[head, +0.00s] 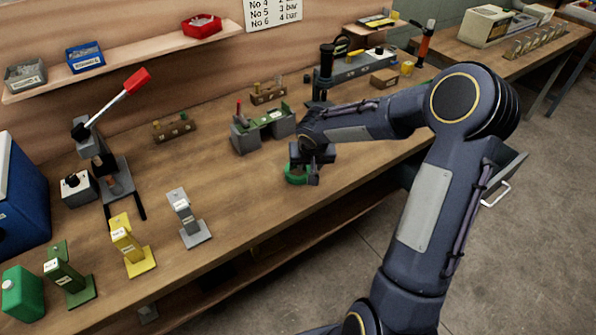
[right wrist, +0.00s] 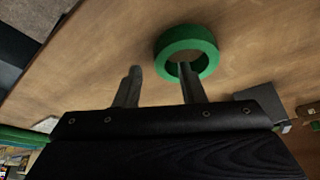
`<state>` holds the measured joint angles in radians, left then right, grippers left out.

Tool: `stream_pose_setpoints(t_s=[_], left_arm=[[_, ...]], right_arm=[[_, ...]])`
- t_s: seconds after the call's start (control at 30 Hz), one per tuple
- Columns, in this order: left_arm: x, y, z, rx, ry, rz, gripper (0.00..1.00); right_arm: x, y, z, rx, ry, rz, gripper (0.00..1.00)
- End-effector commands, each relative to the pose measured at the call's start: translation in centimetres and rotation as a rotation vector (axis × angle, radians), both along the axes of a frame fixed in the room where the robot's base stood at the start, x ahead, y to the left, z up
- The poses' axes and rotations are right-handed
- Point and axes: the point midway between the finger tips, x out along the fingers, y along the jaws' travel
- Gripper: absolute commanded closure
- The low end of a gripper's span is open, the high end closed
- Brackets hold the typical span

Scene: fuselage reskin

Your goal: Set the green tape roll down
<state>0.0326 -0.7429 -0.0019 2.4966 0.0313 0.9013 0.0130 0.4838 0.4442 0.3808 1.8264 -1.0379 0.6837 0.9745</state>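The green tape roll (head: 293,179) appears to lie flat on the wooden bench, near its front edge, partly hidden by my right gripper (head: 314,178). In the right wrist view the roll (right wrist: 205,48) shows as a thick green ring. My right gripper (right wrist: 160,75) has its two fingers apart. One fingertip overlaps the ring's hole and near wall; the other is left of the ring, with a gap between. Whether the first finger touches the roll I cannot tell. My left gripper is not in view.
Behind the gripper stands a grey fixture with a green top (head: 262,128). Left along the bench are grey (head: 188,220), yellow (head: 130,245) and green (head: 68,275) labelled stands and a red-handled lever press (head: 105,160). The bench left of the roll is clear.

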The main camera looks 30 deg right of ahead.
Motion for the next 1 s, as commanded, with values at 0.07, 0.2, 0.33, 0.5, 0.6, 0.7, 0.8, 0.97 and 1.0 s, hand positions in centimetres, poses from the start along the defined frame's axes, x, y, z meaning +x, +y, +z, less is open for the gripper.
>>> stream_pose_setpoints(t_s=[0.07,0.2,0.33,0.5,0.6,0.7,0.8,0.97,1.0], left_arm=[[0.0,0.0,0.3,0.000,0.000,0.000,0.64],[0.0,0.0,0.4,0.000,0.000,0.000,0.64],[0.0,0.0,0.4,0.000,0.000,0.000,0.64],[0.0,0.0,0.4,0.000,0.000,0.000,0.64],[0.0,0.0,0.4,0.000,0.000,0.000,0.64],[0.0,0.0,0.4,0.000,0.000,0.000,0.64],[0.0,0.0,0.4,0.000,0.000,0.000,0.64],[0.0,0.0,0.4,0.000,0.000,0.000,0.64],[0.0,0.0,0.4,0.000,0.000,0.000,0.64]], right_arm=[[0.3,-0.1,-1.2,0.002,0.005,0.001,0.64],[0.7,-0.3,-2.2,0.003,0.002,0.001,0.64],[0.8,-0.4,-2.4,0.001,0.000,0.000,0.64],[0.7,-0.4,-2.3,0.001,0.001,0.001,0.72],[0.7,-0.4,-2.3,0.001,0.001,0.001,0.85],[0.7,-0.4,-2.3,0.001,0.001,0.001,0.98],[0.7,-0.4,-2.3,0.001,0.001,0.001,1.00],[0.8,-0.4,-2.3,0.001,0.001,0.001,1.00],[0.8,-0.4,-2.3,0.000,0.000,0.001,1.00]])
